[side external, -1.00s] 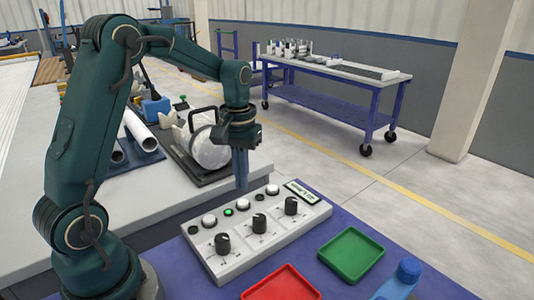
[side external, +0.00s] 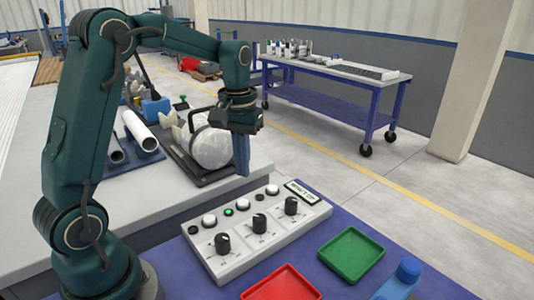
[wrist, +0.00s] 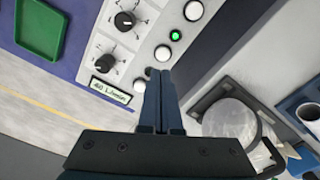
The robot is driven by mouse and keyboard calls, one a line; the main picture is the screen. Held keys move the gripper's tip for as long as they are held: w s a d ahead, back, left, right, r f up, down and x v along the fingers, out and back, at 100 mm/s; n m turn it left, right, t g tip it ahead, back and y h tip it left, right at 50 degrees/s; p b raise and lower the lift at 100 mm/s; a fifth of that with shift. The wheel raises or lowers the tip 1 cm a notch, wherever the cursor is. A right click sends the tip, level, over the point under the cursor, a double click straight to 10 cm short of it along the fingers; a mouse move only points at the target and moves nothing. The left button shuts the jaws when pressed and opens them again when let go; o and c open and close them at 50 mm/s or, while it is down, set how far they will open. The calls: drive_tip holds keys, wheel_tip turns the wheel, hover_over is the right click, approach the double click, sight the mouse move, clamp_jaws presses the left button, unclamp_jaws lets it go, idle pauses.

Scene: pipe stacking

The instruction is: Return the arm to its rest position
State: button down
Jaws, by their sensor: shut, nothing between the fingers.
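My gripper (side external: 242,172) hangs pointing down above the edge of the grey bench, behind the control panel. Its blue fingers are together with nothing between them, and they also show shut in the wrist view (wrist: 162,75). The control panel (side external: 290,232) is a white box with several black knobs, several white buttons, a green lit button (side external: 229,212) and a small display (side external: 301,190). In the wrist view the fingertips overlap the panel's edge in the picture. The fingers look clear of the panel in the side view.
A wrapped pale object (side external: 211,148) lies on a dark tray left of my gripper. White pipes (side external: 140,131) lie on a blue holder. A green tray (side external: 352,255), a red tray (side external: 282,284) and a blue bottle (side external: 400,280) are in front. A blue cart (side external: 335,95) stands behind across open floor.

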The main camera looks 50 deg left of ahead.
drive_tip(key=s+d+r+m+t, duration=0.3)
drive_tip(key=s+d+r, duration=0.2)
drive_tip(key=d+r, duration=0.15)
drive_tip(key=s+d+f+m+t, duration=0.2)
drive_tip(key=s+d, duration=0.1)
drive_tip(key=s, duration=0.5)
drive_tip(key=shift+s+d+f+m, duration=0.15)
drive_tip(key=shift+s+f+m, duration=0.05)
drive_tip(key=shift+s+m, duration=0.2)
idle(0.5)
